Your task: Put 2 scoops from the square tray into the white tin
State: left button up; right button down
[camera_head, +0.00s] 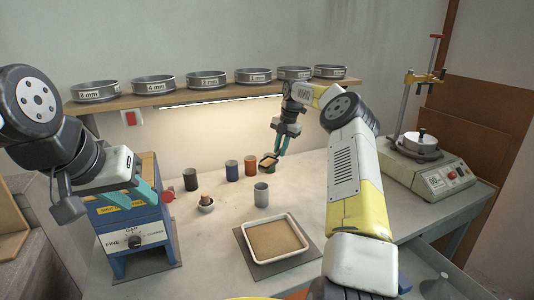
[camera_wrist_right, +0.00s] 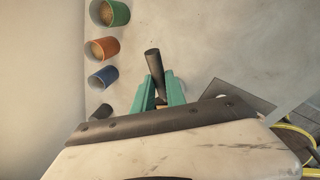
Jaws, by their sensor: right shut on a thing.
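The square tray (camera_head: 250,252), white-rimmed and filled with brown grains, sits on a dark mat at the front of the bench. The white tin (camera_head: 261,196), pale grey here, stands upright just behind it; its contents are not visible. My right gripper (camera_head: 283,150) is shut on a scoop (camera_head: 268,161), near the green tin at the back. In the right wrist view the scoop's dark handle (camera_wrist_right: 152,62) rises between the teal fingers; its bowl cannot be made out there. My left gripper (camera_head: 148,193) is over the blue machine at left, its opening unclear.
Blue (camera_head: 231,171), orange (camera_head: 251,166) and green (camera_wrist_right: 117,14) tins stand in a row with a black tin (camera_head: 190,180). The blue grinder (camera_head: 140,240) is left; a balance-like machine (camera_head: 430,172) is right. Sieves line the shelf.

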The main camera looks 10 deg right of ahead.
jog(key=shift+w+d, duration=0.1)
jog(key=shift+w, duration=0.35)
jog(key=shift+s+a+f+t+h, duration=0.3)
jog(key=shift+f+t+h, duration=0.25)
jog(key=shift+t+h, duration=0.3)
jog(key=shift+s+a+r+n+t+h, duration=0.15)
jog(key=shift+s+a+r+t+h, duration=0.4)
jog(key=shift+r+t+h, duration=0.3)
jog(key=shift+s+a+r+n+t+h, duration=0.15)
jog(key=shift+s+a+r+t+h, duration=0.25)
jog(key=shift+a+r+t+h, duration=0.35)
jog(key=shift+s+a+r+n+t+h, duration=0.15)
jog(key=shift+s+a+r+t+h, duration=0.15)
jog(key=shift+s+a+t+h, duration=0.55)
jog(key=shift+s+a+r+n+t+h, duration=0.15)
jog(key=shift+s+a+r+t+h, duration=0.1)
jog(key=shift+s+a+t+h, duration=0.5)
jog(key=s+a+f+n+t+h, duration=0.2)
jog(key=s+a+f+t+h, duration=0.1)
jog(key=s+a+t+h, duration=0.4)
jog(key=shift+a+f+n+t, duration=0.3)
jog(key=shift+a+t, duration=0.2)
jog(key=shift+t, duration=0.65)
jog(key=shift+r, duration=0.1)
